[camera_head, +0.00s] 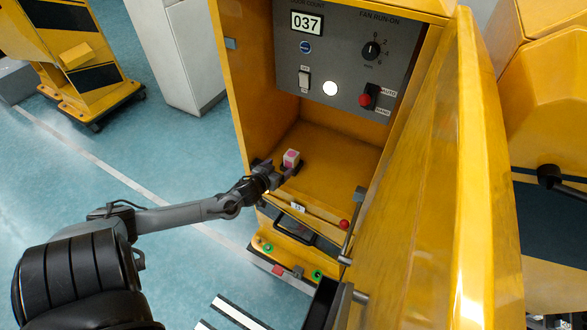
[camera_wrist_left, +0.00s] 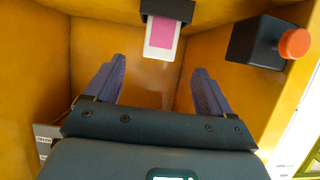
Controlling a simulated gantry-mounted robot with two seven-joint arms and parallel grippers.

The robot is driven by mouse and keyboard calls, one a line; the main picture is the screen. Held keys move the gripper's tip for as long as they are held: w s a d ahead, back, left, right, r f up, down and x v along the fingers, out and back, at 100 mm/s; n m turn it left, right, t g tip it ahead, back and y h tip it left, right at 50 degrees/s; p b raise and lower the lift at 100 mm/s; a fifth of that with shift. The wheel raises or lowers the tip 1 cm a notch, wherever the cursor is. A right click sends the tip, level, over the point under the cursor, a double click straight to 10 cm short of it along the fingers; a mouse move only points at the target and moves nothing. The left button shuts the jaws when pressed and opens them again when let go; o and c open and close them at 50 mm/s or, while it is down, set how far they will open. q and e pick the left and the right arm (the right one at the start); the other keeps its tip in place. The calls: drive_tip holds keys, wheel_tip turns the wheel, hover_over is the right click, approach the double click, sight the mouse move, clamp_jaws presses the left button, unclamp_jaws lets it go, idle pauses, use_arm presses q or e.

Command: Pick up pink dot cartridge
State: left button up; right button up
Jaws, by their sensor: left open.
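The pink dot cartridge (camera_head: 291,158) is a small white block with pink on it, inside the open yellow cabinet near its left front. In the left wrist view the cartridge (camera_wrist_left: 162,40) shows a pink face with a white edge, below a dark block at the top. My left gripper (camera_head: 277,174) is at the cabinet's front edge, close beside the cartridge in the head view. In the left wrist view my left gripper (camera_wrist_left: 157,87) has its two fingers wide apart with nothing between them. The cartridge lies beyond the fingertips. My right gripper is not in view.
The cabinet's grey panel (camera_head: 335,60) has a dial, a toggle, a white light and a red switch (camera_head: 366,98). The open yellow door (camera_head: 440,180) stands on the right. In the left wrist view an orange knob (camera_wrist_left: 295,43) sticks out at the right.

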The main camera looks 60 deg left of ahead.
sight(288, 160)
use_arm(q)
drive_tip(key=b+x, duration=0.2)
drive_tip(key=x, duration=0.3)
drive_tip(key=shift+w+a+f, duration=0.15)
drive_tip(key=shift+w+f, duration=0.05)
drive_tip(key=shift+w, duration=0.05)
drive_tip(key=shift+w+a+f+b, duration=0.2)
drive_tip(key=shift+w+a+b, duration=0.1)
drive_tip(key=shift+w, duration=0.15)
drive_tip(key=b+x, duration=0.1)
drive_tip(key=x, duration=0.2)
drive_tip(key=shift+w+a+b, duration=0.1)
drive_tip(key=shift+w+b, duration=0.2)
drive_tip(key=shift+w+a, duration=0.1)
drive_tip(key=shift+w, duration=0.05)
drive_tip(key=c, duration=1.1)
drive_tip(key=shift+c, duration=0.3)
drive_tip(key=shift+r, duration=0.1)
